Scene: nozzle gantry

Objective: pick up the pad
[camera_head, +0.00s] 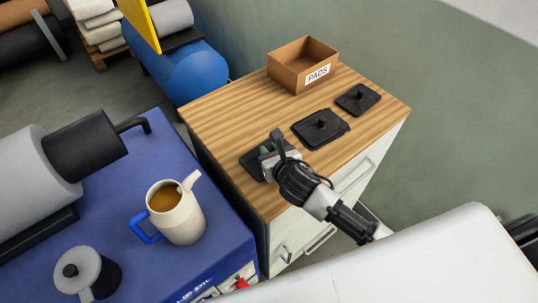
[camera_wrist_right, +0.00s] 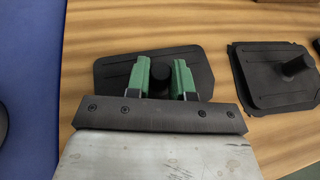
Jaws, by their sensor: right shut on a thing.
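Three black pads with round knobs show on the wooden cabinet top. The nearest pad (camera_head: 250,164) is partly hidden by my right gripper (camera_head: 266,152). In the right wrist view, my right gripper (camera_wrist_right: 161,80) has its green fingers on either side of this pad's knob, shut on it, and the pad (camera_wrist_right: 118,75) lies beneath the fingers. Whether it touches the wood I cannot tell. The middle pad (camera_head: 307,136) lies apart from it and also shows in the right wrist view (camera_wrist_right: 262,88). The far pad (camera_head: 369,101) lies beyond. My left gripper is not in view.
A cardboard box labelled PADS (camera_head: 288,77) stands at the back of the cabinet top (camera_head: 225,112). The wood between the box and pads is clear.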

